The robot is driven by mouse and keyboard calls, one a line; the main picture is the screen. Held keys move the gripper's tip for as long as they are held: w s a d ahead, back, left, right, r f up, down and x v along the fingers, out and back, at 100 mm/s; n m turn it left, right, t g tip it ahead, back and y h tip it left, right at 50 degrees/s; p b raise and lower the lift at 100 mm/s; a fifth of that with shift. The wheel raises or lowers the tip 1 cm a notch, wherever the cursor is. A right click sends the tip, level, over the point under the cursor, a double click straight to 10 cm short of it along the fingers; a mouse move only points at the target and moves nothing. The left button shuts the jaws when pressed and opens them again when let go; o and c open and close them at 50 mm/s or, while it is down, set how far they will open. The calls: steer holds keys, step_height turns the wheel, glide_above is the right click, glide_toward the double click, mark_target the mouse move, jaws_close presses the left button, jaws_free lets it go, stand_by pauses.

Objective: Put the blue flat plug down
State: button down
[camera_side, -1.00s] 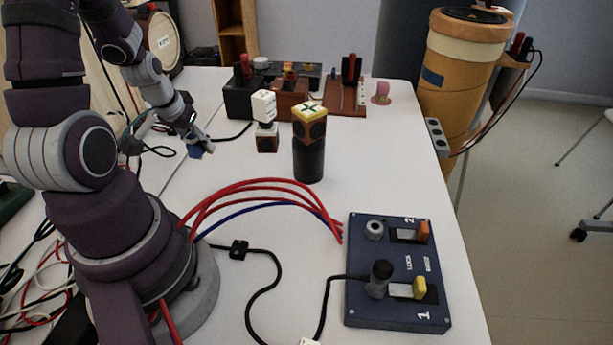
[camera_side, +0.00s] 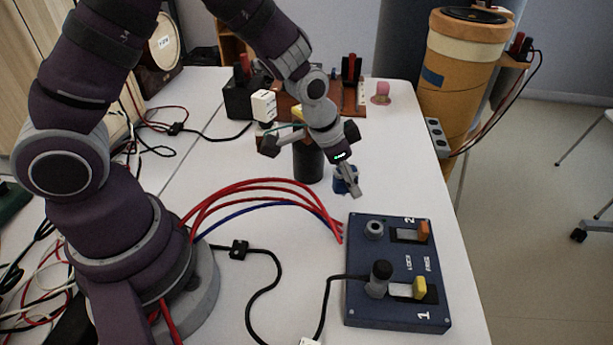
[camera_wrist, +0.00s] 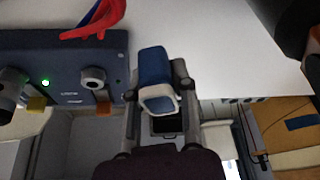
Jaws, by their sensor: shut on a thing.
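The blue flat plug (camera_wrist: 154,66), with a pale end, sits between the two fingers of my gripper (camera_wrist: 158,90) in the wrist view. In the side view the plug (camera_side: 340,184) shows partly behind the fingers of my gripper (camera_side: 348,184). My gripper is shut on it, to the right of the dark cylinder and behind the dark blue panel. Whether the plug touches the table cannot be told.
The dark blue panel (camera_side: 356,312) has an empty grey socket (camera_side: 374,229) and a black plug (camera_side: 380,272) standing in the other socket. Red cables (camera_side: 270,184) arch left of it. A dark cylinder (camera_side: 308,165) stands close by. White table is bare right of my gripper.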

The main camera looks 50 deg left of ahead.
glide_above(391, 193)
steer(key=s, duration=0.2)
steer(key=shift+w+a+f, duration=0.2)
steer(key=shift+w+f, duration=0.05)
steer(key=shift+f, duration=1.9)
steer(key=c, duration=0.9)
jaws_free()
steer(key=shift+f, duration=0.15)
